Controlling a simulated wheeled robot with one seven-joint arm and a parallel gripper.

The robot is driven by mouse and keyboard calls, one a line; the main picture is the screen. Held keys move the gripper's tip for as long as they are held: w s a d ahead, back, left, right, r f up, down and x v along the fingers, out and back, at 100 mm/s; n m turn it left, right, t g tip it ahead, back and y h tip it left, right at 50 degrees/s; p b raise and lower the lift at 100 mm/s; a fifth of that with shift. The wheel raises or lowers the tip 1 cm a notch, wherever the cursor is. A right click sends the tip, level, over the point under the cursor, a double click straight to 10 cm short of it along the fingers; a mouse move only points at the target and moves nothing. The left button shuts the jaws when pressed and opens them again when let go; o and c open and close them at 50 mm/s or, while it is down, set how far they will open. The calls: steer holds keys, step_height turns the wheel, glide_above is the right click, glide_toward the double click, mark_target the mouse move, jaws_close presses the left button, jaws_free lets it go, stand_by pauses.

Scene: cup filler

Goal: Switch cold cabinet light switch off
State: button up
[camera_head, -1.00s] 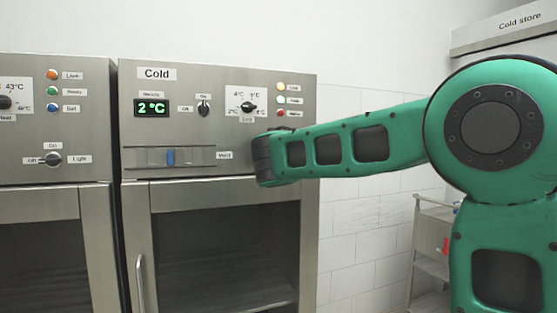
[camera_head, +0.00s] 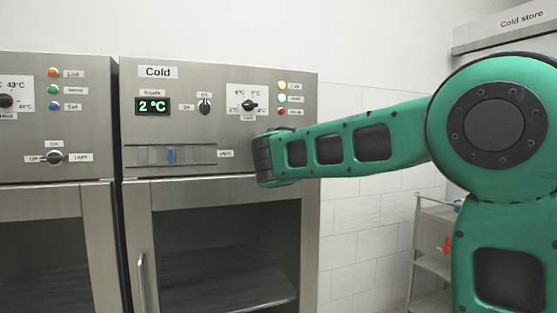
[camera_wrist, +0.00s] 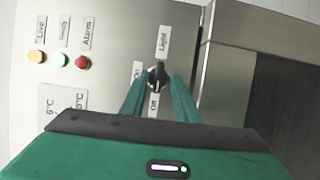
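The cold cabinet (camera_head: 235,82) stands in the middle of the head view, with a green 2 °C display. Its light switch is a small black rotary knob (camera_wrist: 157,77) in the wrist view, with labels Light, On and Off around it. In the head view my arm hides this knob. My gripper (camera_wrist: 160,84) faces the panel in the wrist view. Its two green fingers are apart, one on each side of the knob. I see no clear contact between fingers and knob. I cannot tell which label the knob points to.
Live, Ready and Alarm lamps (camera_wrist: 60,60) sit beside the knob. A similar cabinet (camera_head: 50,125) with its own light knob (camera_head: 53,157) stands at the left. The cold cabinet's glass door (camera_head: 220,245) is below the panel. A shelf cart (camera_head: 430,255) stands at the right.

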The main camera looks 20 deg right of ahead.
steer(key=v, duration=1)
steer(key=shift+s+a, duration=0.15)
steer(key=shift+f, duration=0.2)
